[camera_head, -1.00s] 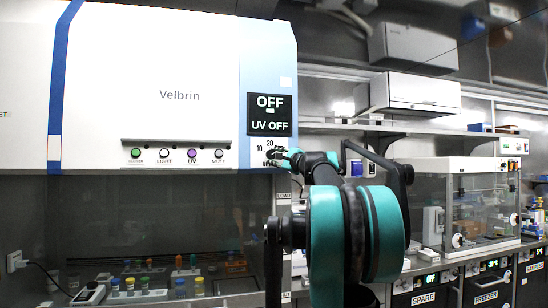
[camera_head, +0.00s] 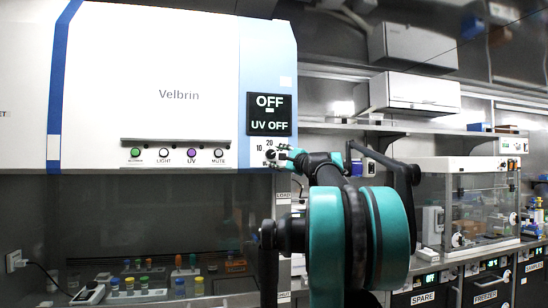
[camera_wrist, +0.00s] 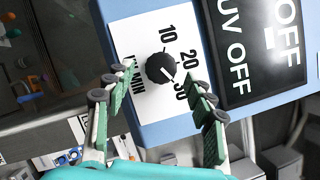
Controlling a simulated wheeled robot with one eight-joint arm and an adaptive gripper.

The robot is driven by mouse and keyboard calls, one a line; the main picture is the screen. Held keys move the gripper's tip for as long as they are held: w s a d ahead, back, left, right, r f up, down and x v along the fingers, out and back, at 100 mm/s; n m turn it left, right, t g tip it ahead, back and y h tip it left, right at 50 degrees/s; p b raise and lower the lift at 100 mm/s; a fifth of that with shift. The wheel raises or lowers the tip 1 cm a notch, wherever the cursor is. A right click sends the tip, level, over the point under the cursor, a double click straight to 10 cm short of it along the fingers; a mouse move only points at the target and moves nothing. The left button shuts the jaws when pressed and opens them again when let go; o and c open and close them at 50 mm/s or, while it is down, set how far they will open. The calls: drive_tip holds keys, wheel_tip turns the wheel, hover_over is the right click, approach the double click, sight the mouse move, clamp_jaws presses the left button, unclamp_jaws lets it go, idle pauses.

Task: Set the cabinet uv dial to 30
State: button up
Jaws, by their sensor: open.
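The UV dial (camera_wrist: 158,66) is a round black knob with a white mark on a white plate printed 10, 20, 30 and MIN. In the wrist view its mark points toward the lower right, near the 30. My gripper (camera_wrist: 161,82) is open, with one finger on each side of the knob and apart from it. In the head view my gripper (camera_head: 288,156) is at the cabinet's lower right corner, beside the dial plate (camera_head: 262,146). The cabinet display (camera_head: 269,114) reads OFF and UV OFF.
The Velbrin cabinet (camera_head: 150,90) has a row of buttons (camera_head: 178,154) left of the dial. Coloured vials (camera_head: 145,282) stand inside below. A glass-walled box (camera_head: 470,205) stands on the bench to the right, under a shelf (camera_head: 400,129).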

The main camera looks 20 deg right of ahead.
drive_tip(key=v, duration=1)
drive_tip(key=s+a+f+n+g, duration=0.2)
drive_tip(key=a+f+n+g, duration=0.3)
drive_tip(key=f, duration=0.7)
drive_tip(key=s+a+f+n+g+y, duration=0.1)
drive_tip(key=s+a+f+n, duration=0.15)
drive_tip(key=a+f, duration=0.7)
drive_tip(key=s+a+f+n+g, duration=0.3)
drive_tip(key=f+n, duration=0.1)
drive_tip(key=f, duration=1)
drive_tip(key=s+d+f+n+g+h, duration=0.1)
drive_tip(key=s+f+n+g+h, duration=0.2)
drive_tip(key=s+f, duration=0.8)
drive_tip(key=s+d+f+n+g+h, duration=0.1)
drive_tip(key=s+f+n+h, duration=0.3)
drive_tip(key=s+f, duration=0.7)
wheel_tip(320, 180, down, 7)
drive_tip(key=shift+r+n+g, duration=0.1)
drive_tip(key=shift+n+g, duration=0.35)
drive_tip(key=shift+g, duration=0.45)
